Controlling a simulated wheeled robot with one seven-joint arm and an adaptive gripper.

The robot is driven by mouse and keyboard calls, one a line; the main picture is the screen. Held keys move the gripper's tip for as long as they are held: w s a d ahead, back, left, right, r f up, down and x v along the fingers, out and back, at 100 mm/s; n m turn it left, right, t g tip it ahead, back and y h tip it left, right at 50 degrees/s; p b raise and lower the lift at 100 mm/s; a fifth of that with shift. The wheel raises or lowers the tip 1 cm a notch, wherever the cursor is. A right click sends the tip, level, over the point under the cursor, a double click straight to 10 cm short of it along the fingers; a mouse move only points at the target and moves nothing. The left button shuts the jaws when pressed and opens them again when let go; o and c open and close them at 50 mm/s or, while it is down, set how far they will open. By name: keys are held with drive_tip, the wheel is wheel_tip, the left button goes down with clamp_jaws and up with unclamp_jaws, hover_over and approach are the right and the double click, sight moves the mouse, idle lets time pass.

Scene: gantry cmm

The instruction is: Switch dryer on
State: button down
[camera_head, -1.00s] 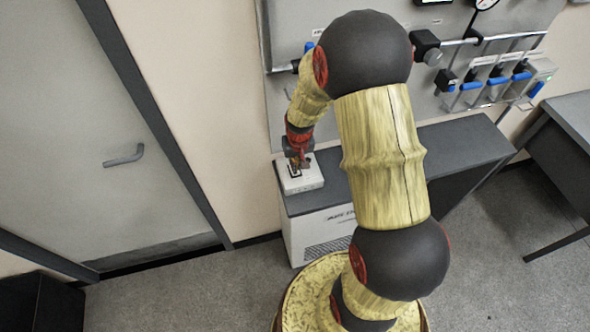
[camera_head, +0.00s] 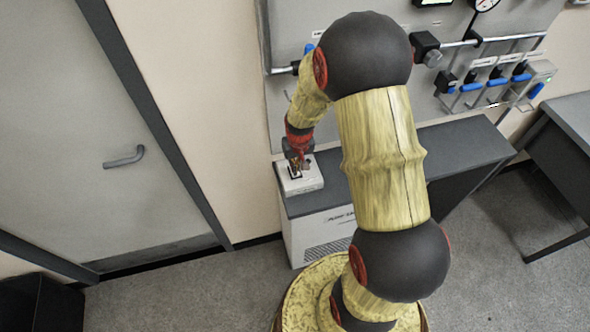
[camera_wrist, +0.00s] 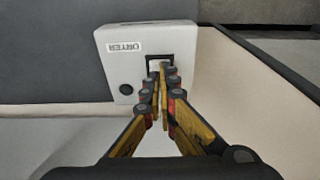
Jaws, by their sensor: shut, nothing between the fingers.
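The dryer control box (camera_head: 312,181) is a small light box on the left end of a dark counter. In the wrist view the box (camera_wrist: 112,66) bears a label reading DRYER (camera_wrist: 124,48), a dark round spot (camera_wrist: 126,89) and a black-framed switch (camera_wrist: 160,59) with a light rocker. My gripper (camera_wrist: 160,70) is shut and empty, with its fingertips at the lower part of the switch. The fingertips hide part of the switch. I cannot tell whether they touch it or how the rocker is set. In the head view my gripper (camera_head: 296,166) is over the box.
The dark counter top (camera_head: 440,146) extends to the right. A grey wall panel (camera_head: 290,110) behind it carries pipes, blue-handled valves (camera_head: 471,87) and a gauge (camera_head: 485,3). A door (camera_head: 110,110) is at the left, and a dark table (camera_head: 575,115) stands at the right.

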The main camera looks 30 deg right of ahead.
drive_tip(key=shift+f+b, duration=0.7)
drive_tip(key=shift+f, duration=0.35)
idle(0.7)
drive_tip(key=shift+r, duration=0.15)
drive_tip(key=shift+r+p, duration=2.35)
drive_tip(key=shift+r, duration=1.1)
drive_tip(key=s, duration=0.2)
drive_tip(key=s+a+f+g, duration=0.1)
drive_tip(key=shift+s, duration=0.2)
drive_tip(key=s+a+r+n+t+b, duration=0.1)
drive_tip(key=s+a+r+t+b, duration=0.1)
drive_tip(key=s+a+r+b, duration=0.3)
drive_tip(key=s+a+r+n+t+b, duration=0.2)
drive_tip(key=s+a+r, duration=0.6)
drive_tip(key=r, duration=0.9)
drive_tip(key=s+b, duration=0.2)
drive_tip(key=s, duration=0.1)
drive_tip(key=shift+s+r+t+b, duration=0.2)
drive_tip(key=shift+r+t+b, duration=0.05)
drive_tip(key=shift+t+b, duration=0.15)
